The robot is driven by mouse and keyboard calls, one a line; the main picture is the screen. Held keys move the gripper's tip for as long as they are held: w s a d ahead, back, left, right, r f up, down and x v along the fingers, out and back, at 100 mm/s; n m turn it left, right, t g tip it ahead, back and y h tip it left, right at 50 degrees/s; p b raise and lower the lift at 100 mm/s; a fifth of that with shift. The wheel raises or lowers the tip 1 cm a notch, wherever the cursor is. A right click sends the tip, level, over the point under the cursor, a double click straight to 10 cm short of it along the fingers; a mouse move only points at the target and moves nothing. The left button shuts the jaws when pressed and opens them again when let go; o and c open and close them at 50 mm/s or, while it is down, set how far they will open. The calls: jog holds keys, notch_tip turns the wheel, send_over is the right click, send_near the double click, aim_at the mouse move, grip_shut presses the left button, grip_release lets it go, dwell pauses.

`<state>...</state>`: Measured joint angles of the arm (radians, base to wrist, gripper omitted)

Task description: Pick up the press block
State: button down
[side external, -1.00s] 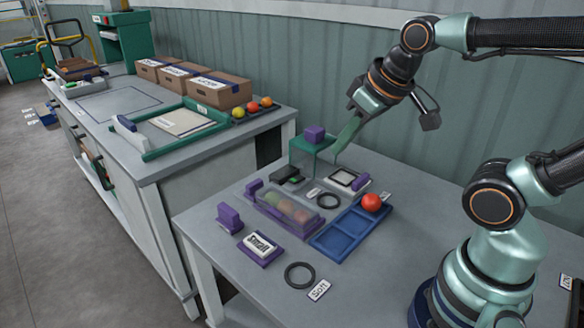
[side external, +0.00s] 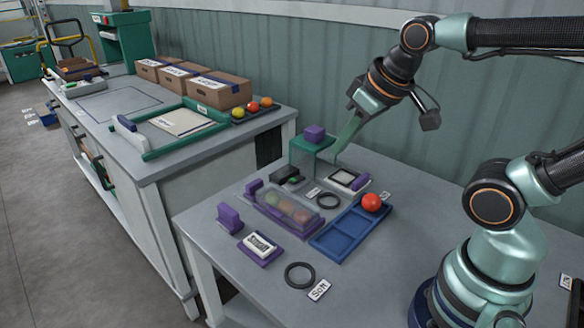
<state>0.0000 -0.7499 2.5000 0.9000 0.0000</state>
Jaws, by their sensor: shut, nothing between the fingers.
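A small purple block (side external: 314,132) sits on top of a green stand (side external: 303,144) at the back of the near table. Another purple block (side external: 229,217) with a stepped shape stands upright at the table's left edge. I cannot tell for sure which of the two is the press block. My gripper (side external: 337,151) hangs just right of the green stand, its green fingers pointing down and left. It is shut and empty, apart from the purple block on the stand. Whether the fingers touch the stand cannot be made out.
A clear-covered purple tray (side external: 262,216) holds round fruit. A blue compartment tray (side external: 334,243) lies beside it, with a red tomato (side external: 371,203) at its far end. Two dark rings (side external: 300,263), a labelled purple-based block (side external: 259,249) and cards lie around. The front right is fairly clear.

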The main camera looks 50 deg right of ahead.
dwell(0.3)
grip_release()
